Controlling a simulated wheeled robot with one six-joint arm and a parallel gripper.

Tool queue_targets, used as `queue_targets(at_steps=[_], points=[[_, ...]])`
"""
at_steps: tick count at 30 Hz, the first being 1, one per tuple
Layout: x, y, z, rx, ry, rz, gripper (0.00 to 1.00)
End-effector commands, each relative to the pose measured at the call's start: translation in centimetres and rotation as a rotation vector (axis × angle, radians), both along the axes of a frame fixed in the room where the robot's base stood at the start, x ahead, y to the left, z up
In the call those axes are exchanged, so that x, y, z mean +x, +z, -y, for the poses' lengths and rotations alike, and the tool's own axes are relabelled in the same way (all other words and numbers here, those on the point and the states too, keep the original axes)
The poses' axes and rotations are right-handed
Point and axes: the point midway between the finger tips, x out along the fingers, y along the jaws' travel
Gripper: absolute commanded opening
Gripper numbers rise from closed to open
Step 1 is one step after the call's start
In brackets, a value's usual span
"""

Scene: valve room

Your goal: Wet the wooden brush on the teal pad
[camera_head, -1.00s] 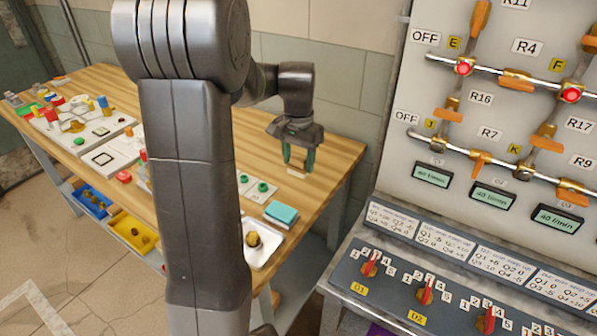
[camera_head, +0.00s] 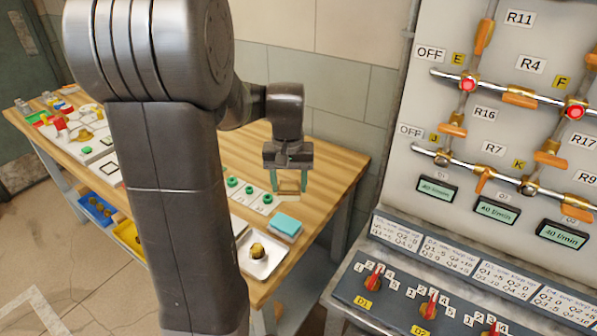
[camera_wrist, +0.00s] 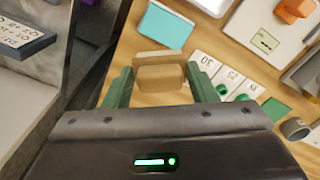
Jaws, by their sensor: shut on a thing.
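The wooden brush (camera_head: 289,187) is a light tan block between the green fingers of my gripper (camera_head: 289,182). My gripper is shut on it, low over the far right part of the wooden table. In the wrist view the brush (camera_wrist: 160,75) shows between the two fingers; its underside is hidden, and I cannot tell whether it touches the table. The teal pad (camera_head: 285,226) lies flat on the table, nearer the front edge than the brush. In the wrist view the pad (camera_wrist: 166,24) is just beyond the brush, apart from it.
A white tray (camera_head: 275,266) with a brownish lump stands in front of the pad. Green rings on numbered white cards (camera_head: 250,196) lie left of the gripper. The valve panel and its console (camera_head: 440,285) stand to the right. My arm hides the table's middle.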

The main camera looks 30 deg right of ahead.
Motion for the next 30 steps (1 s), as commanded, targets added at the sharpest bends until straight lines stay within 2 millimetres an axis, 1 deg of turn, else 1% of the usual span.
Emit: queue_targets(at_steps=[1, 3, 8, 14, 24, 30], points=[[-0.4, 0.1, -0.6, 0.001, 0.058, -0.001, 0.34], [-0.7, 0.1, -1.3, 0.0, 0.127, 0.001, 0.34], [-1.2, -0.1, -2.0, 0.0, 0.216, 0.0, 0.34], [-1.3, -1.1, -2.1, 0.001, 0.227, -0.001, 0.34], [-1.3, -4.6, -2.1, 0.0, 0.225, 0.0, 0.34], [-1.3, -6.0, -2.1, 0.0, 0.225, 0.001, 0.34]])
